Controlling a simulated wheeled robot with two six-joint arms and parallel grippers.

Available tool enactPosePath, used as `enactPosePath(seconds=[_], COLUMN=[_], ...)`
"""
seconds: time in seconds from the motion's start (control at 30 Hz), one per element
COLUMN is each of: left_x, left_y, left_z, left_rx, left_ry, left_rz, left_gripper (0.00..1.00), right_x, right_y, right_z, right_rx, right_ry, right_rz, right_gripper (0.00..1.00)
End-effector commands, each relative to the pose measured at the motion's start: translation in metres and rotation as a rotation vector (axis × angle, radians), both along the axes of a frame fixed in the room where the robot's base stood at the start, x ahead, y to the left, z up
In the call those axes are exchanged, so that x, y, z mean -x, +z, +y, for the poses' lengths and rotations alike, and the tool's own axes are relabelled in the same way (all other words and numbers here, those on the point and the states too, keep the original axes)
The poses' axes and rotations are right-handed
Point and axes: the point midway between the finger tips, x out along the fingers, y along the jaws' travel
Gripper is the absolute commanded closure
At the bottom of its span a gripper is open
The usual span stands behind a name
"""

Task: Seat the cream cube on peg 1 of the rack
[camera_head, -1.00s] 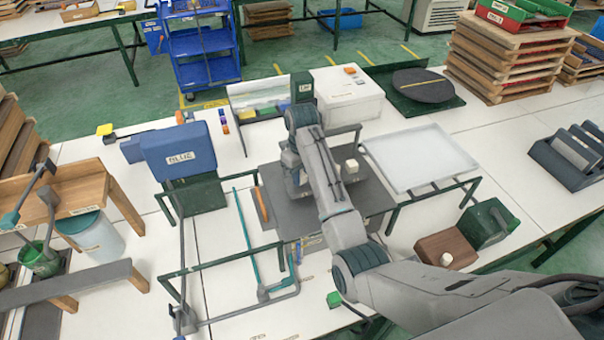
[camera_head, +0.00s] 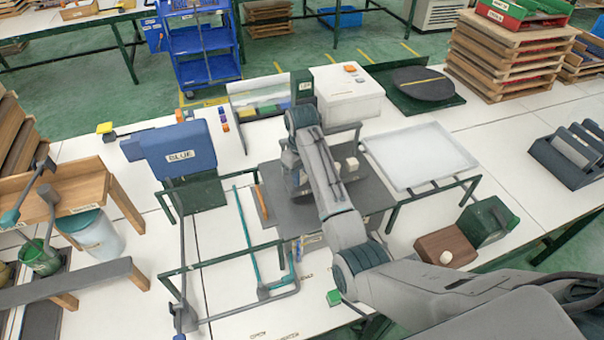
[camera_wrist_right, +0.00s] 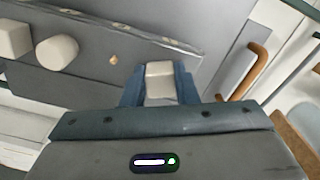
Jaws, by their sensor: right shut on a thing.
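My right gripper (camera_wrist_right: 160,88) is shut on a cream cube (camera_wrist_right: 160,70), which shows between its blue fingers in the right wrist view. In the head view my right gripper (camera_head: 298,188) is over the dark grey board (camera_head: 372,198), and my arm hides much of it; the held cube cannot be made out there. Two more cream blocks, one (camera_wrist_right: 57,52) nearer and one (camera_wrist_right: 13,38) at the left edge, stand on the grey surface in the wrist view. A small tan spot (camera_wrist_right: 113,60) lies left of the held cube. I cannot tell which part is peg 1. My left gripper is not in view.
A white tray (camera_head: 412,158) lies to the right of the board. A white box (camera_head: 348,98) stands behind it. A blue panel marked BLUE (camera_head: 182,156) and teal rails (camera_head: 247,225) are on the left. A brown block (camera_head: 440,245) stands at the right front.

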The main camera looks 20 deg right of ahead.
Motion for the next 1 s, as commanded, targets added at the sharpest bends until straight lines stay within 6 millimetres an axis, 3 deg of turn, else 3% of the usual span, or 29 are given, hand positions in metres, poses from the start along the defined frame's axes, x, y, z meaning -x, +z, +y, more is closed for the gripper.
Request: enactPosePath(seconds=[0.33, 0.37, 0.47, 0.67, 0.8, 1.0], left_x=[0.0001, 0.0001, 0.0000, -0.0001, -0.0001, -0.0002], left_y=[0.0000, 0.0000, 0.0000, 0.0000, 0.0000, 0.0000], left_z=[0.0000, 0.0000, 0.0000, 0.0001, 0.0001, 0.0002], left_rx=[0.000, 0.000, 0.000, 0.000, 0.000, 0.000], left_ry=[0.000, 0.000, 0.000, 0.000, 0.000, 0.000], left_rz=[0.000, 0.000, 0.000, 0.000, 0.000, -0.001], left_gripper=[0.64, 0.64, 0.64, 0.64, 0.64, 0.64], right_x=[0.0000, 0.0000, 0.0000, 0.0000, 0.0000, 0.0000], right_y=[-0.0027, -0.0027, -0.0026, -0.0026, -0.0026, -0.0025], right_z=[-0.0001, -0.0001, -0.0001, -0.0001, -0.0001, 0.0000], right_rx=[0.000, 0.000, 0.000, 0.000, 0.000, 0.000], right_ry=[0.000, 0.000, 0.000, 0.000, 0.000, 0.000], right_rz=[0.000, 0.000, 0.000, 0.000, 0.000, 0.000], right_gripper=[0.95, 0.69, 0.50, 0.48, 0.26, 0.26])
